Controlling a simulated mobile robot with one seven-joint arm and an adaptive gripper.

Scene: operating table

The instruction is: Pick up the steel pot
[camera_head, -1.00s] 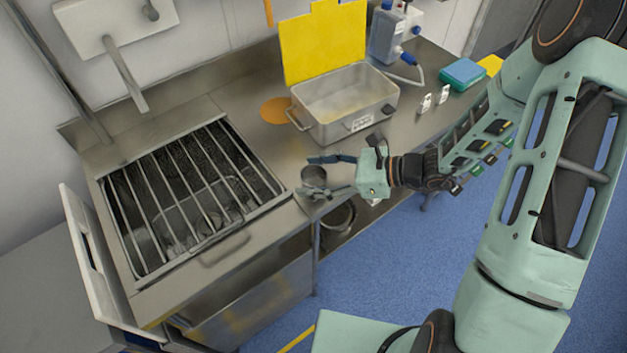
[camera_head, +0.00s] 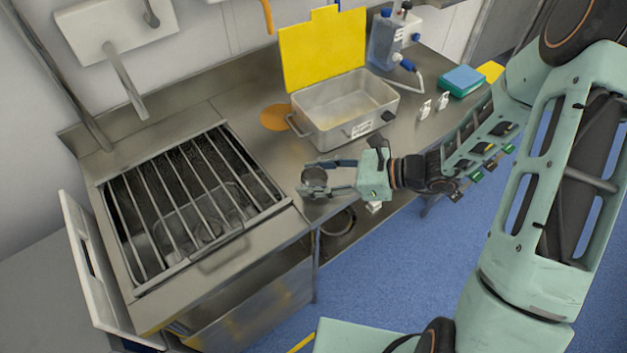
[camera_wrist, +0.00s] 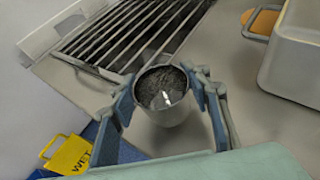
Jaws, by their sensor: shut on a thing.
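The steel pot (camera_head: 314,178) is a small round grey metal cup near the front edge of the steel counter, just right of the barred sink. In the wrist view the steel pot (camera_wrist: 161,106) stands with its open mouth facing the camera, a bright glint inside. My gripper (camera_head: 318,177) comes in from the right, its two fingers on opposite sides of the pot. In the wrist view my gripper (camera_wrist: 162,92) is shut on the pot, a fingertip at each side near the rim. I cannot tell whether the pot's base touches the counter.
A steel box (camera_head: 345,124) with a yellow lid (camera_head: 322,48) stands behind the pot. The barred sink (camera_head: 190,200) is to the left. Blue bottles (camera_head: 385,40) and a blue-green sponge-like block (camera_head: 462,80) are at the back right. A yellow wet-floor sign (camera_wrist: 70,155) shows below the counter.

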